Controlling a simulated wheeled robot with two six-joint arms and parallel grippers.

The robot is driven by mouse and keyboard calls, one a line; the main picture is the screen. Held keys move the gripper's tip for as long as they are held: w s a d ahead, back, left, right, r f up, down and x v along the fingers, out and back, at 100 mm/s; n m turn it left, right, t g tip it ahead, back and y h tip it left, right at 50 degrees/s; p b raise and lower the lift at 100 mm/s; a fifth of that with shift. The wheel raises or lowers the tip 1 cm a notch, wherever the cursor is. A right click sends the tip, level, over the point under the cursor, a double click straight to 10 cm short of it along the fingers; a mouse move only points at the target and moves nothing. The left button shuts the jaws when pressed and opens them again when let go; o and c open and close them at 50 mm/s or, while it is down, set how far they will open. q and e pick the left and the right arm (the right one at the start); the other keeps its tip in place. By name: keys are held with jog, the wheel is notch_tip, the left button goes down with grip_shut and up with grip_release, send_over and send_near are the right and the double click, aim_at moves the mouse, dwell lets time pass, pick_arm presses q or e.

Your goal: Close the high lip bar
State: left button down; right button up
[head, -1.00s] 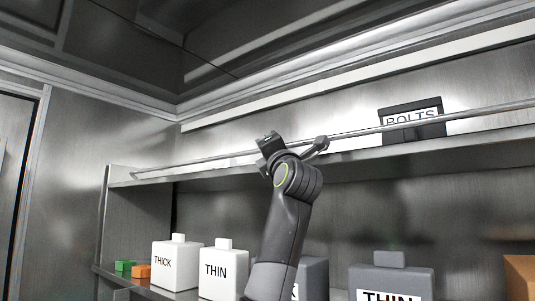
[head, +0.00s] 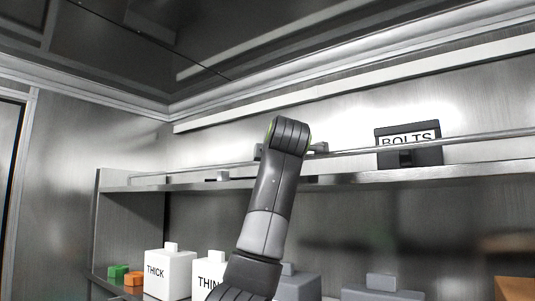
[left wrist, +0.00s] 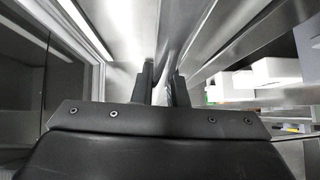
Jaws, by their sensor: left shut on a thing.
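The high lip bar (head: 480,135) is a long thin metal rail running above the front edge of the upper shelf (head: 430,172), in front of the bolts box. My left arm comes up from the bottom of the head view and crosses the bar near its middle. In the head view the arm's wrist hides most of the left gripper. In the left wrist view the left gripper (left wrist: 162,88) has its two dark fingers close together, shut on the bar. The exact contact is hard to make out. My right gripper is not in view.
A dark box labelled BOLTS (head: 407,158) stands on the upper shelf. White THICK (head: 168,285) and THIN (head: 207,265) containers, grey containers, and green (head: 118,272) and orange (head: 133,279) blocks are on the lower shelf. A ceiling hangs above.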

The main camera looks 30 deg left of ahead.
pick_arm(q)
jog(key=shift+w+r+m+g+p, duration=0.1)
jog(key=shift+w+m+g+p, duration=0.15)
jog(key=shift+m+p, duration=0.2)
dwell(0.3)
jog(key=c, duration=1.5)
grip_release()
jog(key=shift+o, duration=0.2)
jog(key=shift+s+d+b, duration=0.3)
jog(key=shift+s+b, duration=0.05)
jog(key=b+v, duration=0.6)
jog(key=v, duration=1)
jog(key=shift+s+r+h, duration=0.2)
jog(key=shift+r+h, duration=0.1)
jog(key=shift+r, duration=0.05)
